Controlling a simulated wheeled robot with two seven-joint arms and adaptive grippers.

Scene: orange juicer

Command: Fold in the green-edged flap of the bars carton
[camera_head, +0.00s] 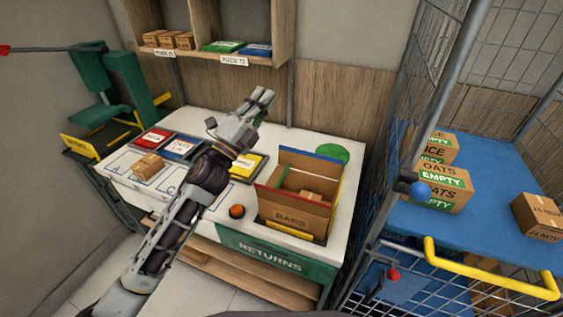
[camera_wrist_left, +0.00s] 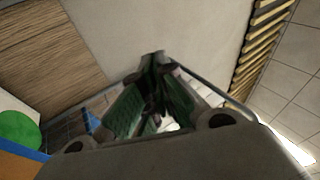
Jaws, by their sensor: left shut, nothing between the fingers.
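The open brown bars carton (camera_head: 290,217) stands on the white table, with a small brown box (camera_head: 311,196) inside. Its blue-edged flap (camera_head: 310,163) stands up at the back, a red edge runs along the front, and a yellow edge is on the right. A green edge (camera_head: 283,176) shows at the carton's left side; I cannot tell how far that flap is folded. My left gripper (camera_head: 264,97) is shut and empty, above and behind the carton's left side, apart from it. It also shows in the left wrist view (camera_wrist_left: 153,60). My right gripper is not in view.
Red, blue and yellow trays lie along the table's left and back, with a small box (camera_head: 148,165) in front. An orange-red button (camera_head: 236,211) sits left of the carton. A green disc (camera_head: 332,152) lies behind it. A wire cage with boxes (camera_head: 440,187) stands right.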

